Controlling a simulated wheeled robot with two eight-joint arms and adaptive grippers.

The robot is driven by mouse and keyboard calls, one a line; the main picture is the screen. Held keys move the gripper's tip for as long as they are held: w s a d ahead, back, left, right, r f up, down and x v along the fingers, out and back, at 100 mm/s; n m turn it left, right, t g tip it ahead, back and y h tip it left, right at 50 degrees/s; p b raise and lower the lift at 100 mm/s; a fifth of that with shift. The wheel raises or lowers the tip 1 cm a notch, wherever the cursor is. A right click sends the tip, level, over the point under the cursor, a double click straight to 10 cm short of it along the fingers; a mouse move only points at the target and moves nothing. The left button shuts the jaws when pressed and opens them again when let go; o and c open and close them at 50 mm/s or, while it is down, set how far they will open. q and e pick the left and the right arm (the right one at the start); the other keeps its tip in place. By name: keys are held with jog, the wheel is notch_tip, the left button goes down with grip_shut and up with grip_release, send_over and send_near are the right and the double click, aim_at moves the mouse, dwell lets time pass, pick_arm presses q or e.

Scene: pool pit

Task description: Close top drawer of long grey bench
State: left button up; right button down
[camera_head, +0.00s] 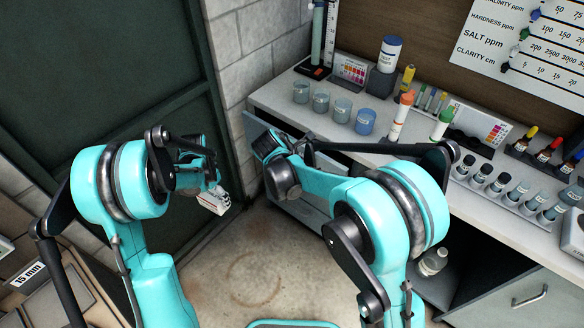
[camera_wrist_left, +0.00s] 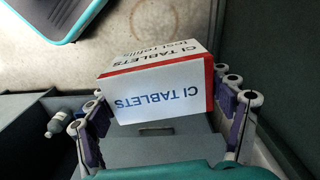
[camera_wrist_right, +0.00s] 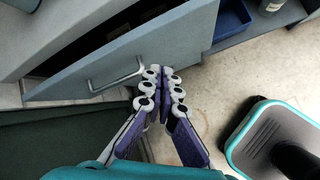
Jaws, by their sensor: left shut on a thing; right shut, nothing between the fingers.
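The long grey bench (camera_head: 262,97) runs along the wall in the head view. Its top drawer (camera_wrist_right: 165,45) stands partly open in the right wrist view, with a dark gap above its grey front and a metal handle (camera_wrist_right: 117,76). My right gripper (camera_wrist_right: 161,78) is shut and empty, with its fingertips close to the drawer front just right of the handle; I cannot tell if they touch. In the head view my right forearm hides much of the drawer. My left gripper (camera_wrist_left: 165,110) is shut on a white and red tablet box (camera_wrist_left: 160,90), held clear of the bench; the box also shows in the head view (camera_head: 212,202).
Glass beakers (camera_head: 342,110), bottles and test vials (camera_head: 508,180) stand on the benchtop. A blue tray (camera_wrist_right: 232,22) sits in the bench's open shelf. A dark green door (camera_head: 100,70) is at the left. The floor (camera_head: 250,270) between my arms is clear.

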pick_arm(q)
jog(key=a, duration=0.1)
jog(key=w+a+m, duration=0.1)
jog(key=a, duration=0.1)
jog(key=a+f+m+p, duration=0.1)
jog(key=shift+w+a, duration=0.2)
pick_arm(e)
jog(key=w+a+f+n+t+h, duration=0.1)
jog(key=w+a+f+n+h, duration=0.1)
jog(key=a+f+n, duration=0.7)
pick_arm(q)
notch_tip(320, 180, down, 3)
jog(key=b, duration=0.3)
jog(key=shift+f+b, duration=0.5)
jog(key=shift+b, duration=0.15)
pick_arm(e)
jog(key=w+d+f+m, duration=0.1)
jog(key=w+d+f, duration=0.4)
jog(key=w+f, duration=0.4)
jog(key=shift+w+d+f+m, duration=0.2)
jog(key=shift+d+m, duration=0.05)
jog(key=shift+m, duration=0.05)
pick_arm(q)
jog(key=shift+s+a+f+b, duration=0.1)
jog(key=shift+f+b, duration=0.5)
pick_arm(e)
jog(key=w+d, duration=0.5)
jog(key=w, duration=0.2)
jog(key=shift+w+d, duration=0.2)
